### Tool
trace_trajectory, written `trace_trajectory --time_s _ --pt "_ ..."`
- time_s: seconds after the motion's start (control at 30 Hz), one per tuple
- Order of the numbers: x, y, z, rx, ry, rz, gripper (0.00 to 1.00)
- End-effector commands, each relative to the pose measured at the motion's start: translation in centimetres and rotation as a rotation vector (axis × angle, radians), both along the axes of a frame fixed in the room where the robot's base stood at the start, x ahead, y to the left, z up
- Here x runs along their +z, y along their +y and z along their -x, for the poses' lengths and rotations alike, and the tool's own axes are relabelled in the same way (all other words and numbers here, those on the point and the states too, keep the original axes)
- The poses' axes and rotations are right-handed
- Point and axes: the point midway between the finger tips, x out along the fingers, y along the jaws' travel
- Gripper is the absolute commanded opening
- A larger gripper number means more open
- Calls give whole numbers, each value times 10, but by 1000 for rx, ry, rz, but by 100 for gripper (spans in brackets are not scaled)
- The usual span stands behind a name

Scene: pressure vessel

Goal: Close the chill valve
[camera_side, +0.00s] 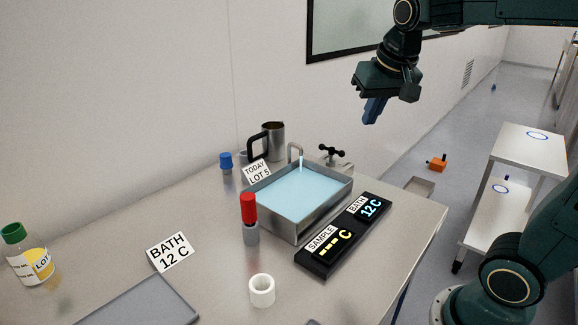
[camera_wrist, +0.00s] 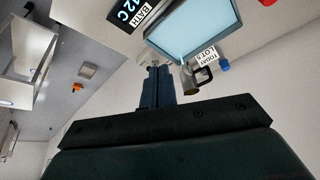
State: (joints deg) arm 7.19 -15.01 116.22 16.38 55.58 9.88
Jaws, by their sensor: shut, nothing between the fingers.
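The chill valve (camera_side: 332,153), a small tap with a black multi-lobed handle, stands at the back right corner of the metal water bath (camera_side: 322,215). Beside it a bent spout (camera_side: 295,148) runs a pale stream into the blue water. My gripper (camera_side: 371,112) hangs above and to the right of the valve in the side view, well apart from it. Its blue fingers are shut and empty. In the wrist view my gripper (camera_wrist: 158,73) points toward the bath, and its fingers mostly hide the valve area.
A display (camera_side: 343,236) reads BATH 12 C, with SAMPLE dashes. Around the bath stand a red-capped vial (camera_side: 249,215), a steel mug (camera_side: 273,138), a blue-capped vial (camera_side: 226,162) and a "TODAY LOT 5" card (camera_side: 257,173). Air around my gripper is clear.

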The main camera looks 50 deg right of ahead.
Motion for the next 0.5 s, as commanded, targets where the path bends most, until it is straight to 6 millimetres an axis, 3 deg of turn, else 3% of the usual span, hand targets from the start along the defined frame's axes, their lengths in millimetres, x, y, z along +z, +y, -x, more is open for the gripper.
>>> trace_trajectory --time_s 0.23,0.5 --pt "2 -42 -50 -221 22 -13 0" --pt "-10 -89 -97 -458 36 -26 0"
